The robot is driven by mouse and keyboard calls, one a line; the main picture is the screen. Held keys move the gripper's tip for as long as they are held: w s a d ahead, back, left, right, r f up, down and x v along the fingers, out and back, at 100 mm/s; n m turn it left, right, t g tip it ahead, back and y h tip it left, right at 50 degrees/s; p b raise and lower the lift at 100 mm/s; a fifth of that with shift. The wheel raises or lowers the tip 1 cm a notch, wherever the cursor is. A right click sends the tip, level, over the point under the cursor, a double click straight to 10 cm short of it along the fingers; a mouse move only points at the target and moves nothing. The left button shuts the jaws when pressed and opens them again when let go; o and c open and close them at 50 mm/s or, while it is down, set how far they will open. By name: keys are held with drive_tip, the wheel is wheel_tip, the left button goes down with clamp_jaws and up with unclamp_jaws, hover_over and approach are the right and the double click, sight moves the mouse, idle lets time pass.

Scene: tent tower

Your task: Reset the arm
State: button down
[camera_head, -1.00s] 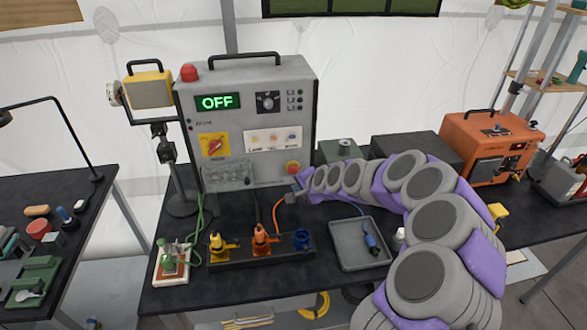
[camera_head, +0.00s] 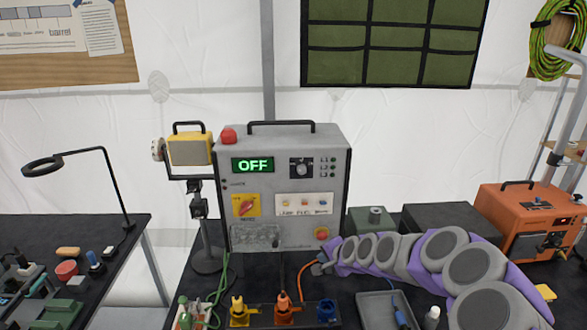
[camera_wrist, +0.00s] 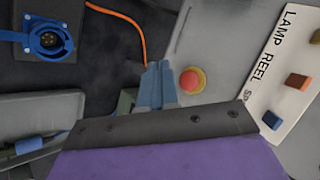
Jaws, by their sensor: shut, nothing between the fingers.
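My arm reaches in from the lower right of the head view, in grey and purple segments. My gripper (camera_head: 318,268) is at its left end, just below the red button on a yellow base (camera_head: 321,233) of the grey control box (camera_head: 290,180). The box's display reads OFF. In the wrist view my gripper (camera_wrist: 157,84) shows its two blue-grey fingers together, with nothing between them. The red button (camera_wrist: 192,80) shows just right of the fingertips there. I cannot tell how far the tips are from the box.
Orange, yellow and blue connectors (camera_head: 283,305) stand in front of the box. An orange cable (camera_head: 303,280) runs close by my gripper. A grey tray (camera_head: 380,310) with a blue-handled item lies below the arm. An orange machine (camera_head: 525,220) stands to the right.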

drive_tip(key=s+a+r+n+g, duration=0.2)
drive_tip(key=s+a+r+n, duration=0.15)
drive_tip(key=s, duration=0.45)
drive_tip(key=s+a+r+n+g, duration=0.2)
drive_tip(key=s+a+r+n, duration=0.15)
drive_tip(key=s, duration=0.55)
drive_tip(key=s+d+n+g+h, duration=0.1)
drive_tip(key=s+d+g, duration=0.1)
drive_tip(key=s, duration=0.9)
drive_tip(key=s+d+r+n+g+h, duration=0.1)
drive_tip(key=s+d+g, duration=0.1)
drive_tip(key=s, duration=0.8)
drive_tip(key=s+d+n+g+h, duration=0.1)
drive_tip(key=s+d+g+h, duration=0.1)
drive_tip(key=s, duration=0.9)
drive_tip(key=shift+s+d+r+g, duration=0.3)
drive_tip(key=shift+d, duration=0.55)
drive_tip(key=c, duration=1.8)
unclamp_jaws()
drive_tip(key=shift+w, duration=0.1)
